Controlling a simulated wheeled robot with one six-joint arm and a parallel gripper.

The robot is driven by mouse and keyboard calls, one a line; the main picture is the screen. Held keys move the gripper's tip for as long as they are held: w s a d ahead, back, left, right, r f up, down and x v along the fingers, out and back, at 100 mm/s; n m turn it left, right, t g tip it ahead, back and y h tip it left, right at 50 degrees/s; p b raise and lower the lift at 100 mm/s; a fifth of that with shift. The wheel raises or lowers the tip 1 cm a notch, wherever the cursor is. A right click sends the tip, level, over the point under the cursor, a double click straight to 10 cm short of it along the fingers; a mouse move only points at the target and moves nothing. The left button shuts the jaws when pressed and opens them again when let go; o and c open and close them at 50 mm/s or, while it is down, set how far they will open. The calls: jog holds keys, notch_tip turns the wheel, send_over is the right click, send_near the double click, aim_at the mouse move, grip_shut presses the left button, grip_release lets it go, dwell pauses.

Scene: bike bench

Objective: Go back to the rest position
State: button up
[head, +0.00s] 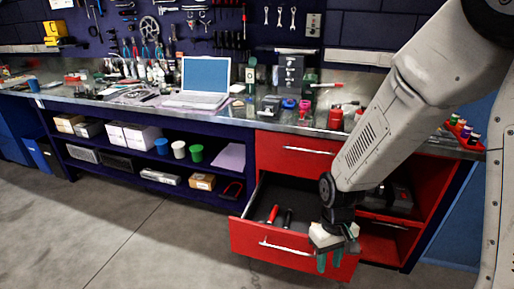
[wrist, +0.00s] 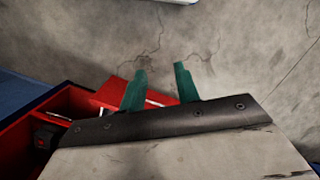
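My gripper (head: 330,260) hangs low at the end of my arm, at the right end of the open lower red drawer (head: 245,240). Its fingers point down in the head view and overlap the drawer front in the picture. In the wrist view, the two green fingers (wrist: 160,85) stand apart with nothing between them. Red drawer parts (wrist: 100,98) show behind and to the left of the fingers there, with bare floor beyond. A red-handled tool (head: 272,214) and a dark-handled tool (head: 287,218) lie in the drawer.
The metal workbench (head: 230,113) holds a laptop (head: 204,82), tools, cups and small parts. An upper red drawer (head: 297,152) is shut. An open red compartment (head: 425,195) lies behind my arm. The concrete floor (head: 130,235) in front is clear.

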jog(key=s+d+r+m+t, duration=0.1)
jog(key=s+d+r, duration=0.1)
jog(key=s+r, duration=0.3)
jog(key=s+d+r+m+t, duration=0.1)
jog(key=s+d+r, duration=0.2)
jog(key=r, duration=0.9)
jog(key=s+d+r+m+t, duration=0.1)
jog(key=s+d+r+m, duration=0.1)
jog(key=s+r, duration=0.4)
notch_tip(320, 180, up, 3)
jog(key=shift+s+d+f+t, duration=0.15)
jog(key=shift+s+d+t, duration=0.2)
jog(key=shift+d, duration=0.4)
